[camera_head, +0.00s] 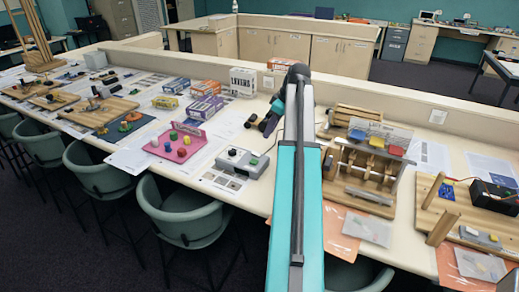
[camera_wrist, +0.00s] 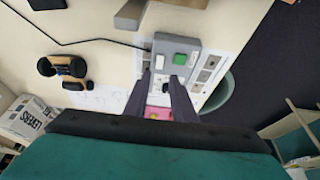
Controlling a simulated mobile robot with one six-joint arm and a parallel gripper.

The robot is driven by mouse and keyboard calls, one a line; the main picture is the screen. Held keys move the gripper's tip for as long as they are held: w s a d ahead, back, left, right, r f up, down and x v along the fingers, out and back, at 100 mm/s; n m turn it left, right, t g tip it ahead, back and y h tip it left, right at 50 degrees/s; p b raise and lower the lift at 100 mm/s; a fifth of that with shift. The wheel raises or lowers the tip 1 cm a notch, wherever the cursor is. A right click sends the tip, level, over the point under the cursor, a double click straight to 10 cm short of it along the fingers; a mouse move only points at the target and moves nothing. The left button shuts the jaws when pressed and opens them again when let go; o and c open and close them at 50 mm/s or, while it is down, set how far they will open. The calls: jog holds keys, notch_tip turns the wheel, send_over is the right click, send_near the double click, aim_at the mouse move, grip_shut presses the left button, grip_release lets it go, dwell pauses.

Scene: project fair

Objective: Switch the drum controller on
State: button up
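The drum controller (camera_head: 241,163) appears to be the grey box lying on the table in front of the chairs. In the head view my arm hides most of the gripper.
A pink board (camera_head: 178,144) with coloured knobs stands left of the box. A black-wheeled model (camera_wrist: 62,72) lies nearby, and a thin cable crosses the table. The LEVERS box (camera_head: 243,80) is behind; a wooden drum rig (camera_head: 365,165) is to the right.

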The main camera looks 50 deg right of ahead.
aim_at(256, 153)
jog(key=shift+p+x, duration=1.65)
jog(key=shift+x, duration=4.35)
grip_shut()
jog(key=shift+w+a+r+g+h+p, duration=0.15)
jog(key=shift+w+g+h+p, duration=0.15)
jog(key=shift+g, duration=0.55)
jog(key=shift+w+r+g+h+p, duration=0.1)
jog(key=shift+w+r+g+h, duration=0.2)
jog(key=shift+g, duration=0.55)
jog(key=shift+w+f+g, duration=0.15)
jog(key=shift+g, duration=0.55)
